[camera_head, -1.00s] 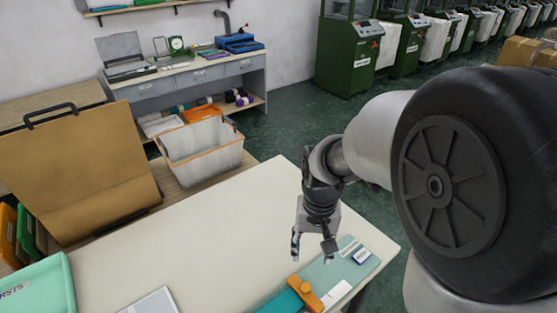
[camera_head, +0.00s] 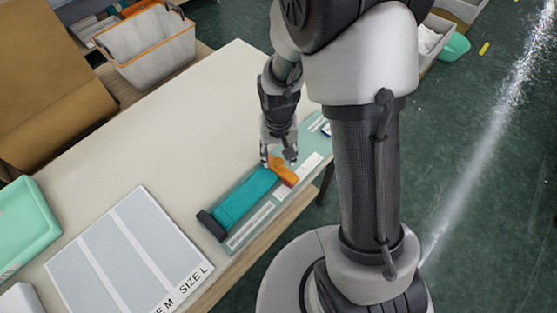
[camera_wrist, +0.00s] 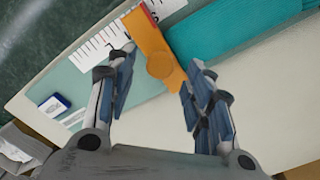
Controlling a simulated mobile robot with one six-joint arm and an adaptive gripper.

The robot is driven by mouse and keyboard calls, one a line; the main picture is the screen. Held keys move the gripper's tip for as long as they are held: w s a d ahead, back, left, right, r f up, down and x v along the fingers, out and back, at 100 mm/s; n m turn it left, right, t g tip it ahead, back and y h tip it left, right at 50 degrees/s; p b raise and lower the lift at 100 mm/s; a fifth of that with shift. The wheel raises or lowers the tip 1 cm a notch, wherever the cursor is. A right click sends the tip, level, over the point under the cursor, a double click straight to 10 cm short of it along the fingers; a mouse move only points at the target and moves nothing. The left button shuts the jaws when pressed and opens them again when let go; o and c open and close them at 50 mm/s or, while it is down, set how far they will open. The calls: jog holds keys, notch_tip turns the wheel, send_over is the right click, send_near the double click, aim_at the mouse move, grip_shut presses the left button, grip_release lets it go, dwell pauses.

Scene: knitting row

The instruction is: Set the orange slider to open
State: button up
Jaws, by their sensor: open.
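The orange slider (camera_head: 283,170) sits at the right end of a teal block (camera_head: 242,198) on a pale green board at the table's edge. In the wrist view the slider (camera_wrist: 157,52) is a strip with a round knob, lying across the board next to a white scale. My gripper (camera_head: 280,163) is over the slider, fingers pointing down. In the wrist view my gripper (camera_wrist: 152,88) is open, one finger on each side of the knob. I cannot tell whether either finger touches it. Any open or closed marking is not readable.
A panel marked with sizes (camera_head: 125,255) and a mint tray (camera_head: 22,225) lie left on the white table (camera_head: 130,150). A small blue-and-white item (camera_wrist: 54,106) is on the board. The table's middle is clear. A laundry-type bin (camera_head: 150,45) stands behind.

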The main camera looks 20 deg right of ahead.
aim_at(279, 167)
jog(key=shift+f, duration=1.15)
jog(key=shift+c, duration=0.5)
grip_shut()
